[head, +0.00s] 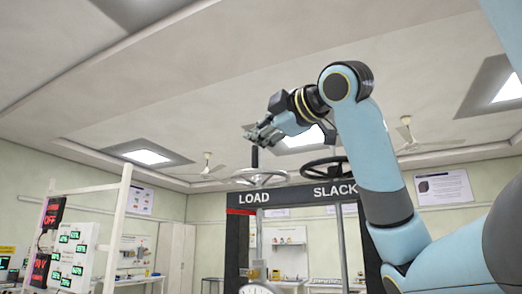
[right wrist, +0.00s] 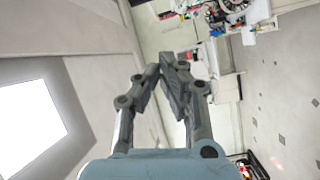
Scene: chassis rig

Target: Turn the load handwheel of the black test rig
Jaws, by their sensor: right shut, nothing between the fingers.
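The black test rig (head: 290,196) stands ahead, with LOAD and SLACK lettered in white on its top beam. The load handwheel (head: 272,176) is the pale silver wheel above the LOAD label, with a dark upright handle (head: 255,158) at its left side. My right gripper (head: 252,133) is shut and empty, just above the top of that handle in the picture; I cannot tell whether they touch. The right wrist view shows its fingers (right wrist: 166,66) closed together, with no handwheel visible there. My left gripper is out of view.
A black handwheel (head: 324,166) sits above the SLACK label, right of the load wheel. A white frame (head: 117,220) with red and green displays stands at the left. Ceiling fans hang far behind. The air left of the load wheel looks clear.

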